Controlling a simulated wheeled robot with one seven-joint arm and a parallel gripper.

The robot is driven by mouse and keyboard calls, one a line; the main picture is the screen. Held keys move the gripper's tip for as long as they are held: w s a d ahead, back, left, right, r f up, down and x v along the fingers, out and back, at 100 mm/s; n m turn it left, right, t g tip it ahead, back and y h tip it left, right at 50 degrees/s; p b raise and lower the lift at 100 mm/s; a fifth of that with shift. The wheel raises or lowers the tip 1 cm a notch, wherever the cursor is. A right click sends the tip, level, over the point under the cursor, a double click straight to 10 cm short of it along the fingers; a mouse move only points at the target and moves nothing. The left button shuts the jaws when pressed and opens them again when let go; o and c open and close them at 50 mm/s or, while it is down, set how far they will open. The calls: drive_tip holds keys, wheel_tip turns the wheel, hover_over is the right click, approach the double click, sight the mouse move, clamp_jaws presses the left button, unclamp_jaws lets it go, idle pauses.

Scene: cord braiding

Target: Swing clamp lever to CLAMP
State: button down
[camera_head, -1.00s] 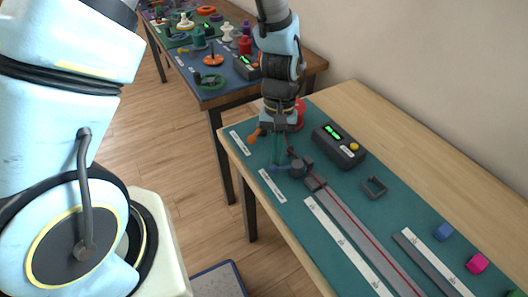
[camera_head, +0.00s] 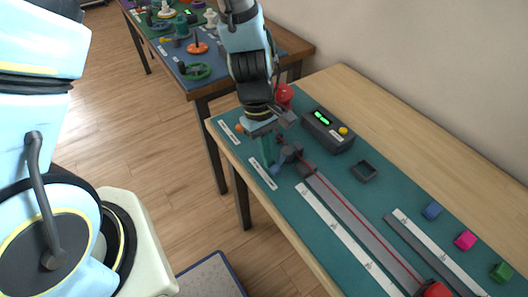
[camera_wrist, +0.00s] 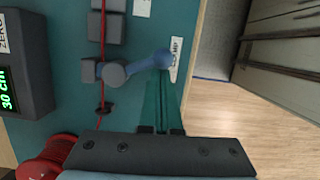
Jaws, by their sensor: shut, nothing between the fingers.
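The lever also shows in the head view (camera_head: 277,168), partly behind my fingers. My gripper (camera_wrist: 161,80) has teal fingers, shut and empty, with their tips close to the blue end. Whether they touch it I cannot tell. The red cord (camera_wrist: 103,35) runs through the grey clamp blocks (camera_wrist: 102,27).
A red spool (camera_head: 284,94) and a grey box with a green display (camera_head: 328,130) stand behind the clamp. A small dark square frame (camera_head: 363,171) and blue, pink and green blocks (camera_head: 465,240) lie farther right. A long grey track (camera_head: 360,230) carries the cord.

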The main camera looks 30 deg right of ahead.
drive_tip(key=shift+s, duration=0.15)
drive_tip(key=shift+r, duration=0.15)
idle(0.5)
drive_tip(key=p+v, duration=0.8)
drive_tip(key=v, duration=0.2)
drive_tip(key=w+a+r+t+b, duration=0.1)
drive_tip(key=w+a+r, duration=0.1)
drive_tip(key=w+a, duration=0.4)
drive_tip(key=w+a+r+t+b, duration=0.1)
drive_tip(key=w+a+r+b, duration=0.15)
drive_tip(key=w+a, duration=0.35)
drive_tip(key=w+a+r+m+t+b, duration=0.1)
drive_tip(key=w+a+r, duration=0.1)
drive_tip(key=a, duration=0.7)
drive_tip(key=w+a+r+t+b, duration=0.1)
drive_tip(key=w+a+r, duration=0.1)
drive_tip(key=a, duration=0.7)
drive_tip(key=shift+a+r+m, duration=0.3)
drive_tip(key=shift+r+m, duration=0.1)
drive_tip(key=shift+r, duration=0.1)
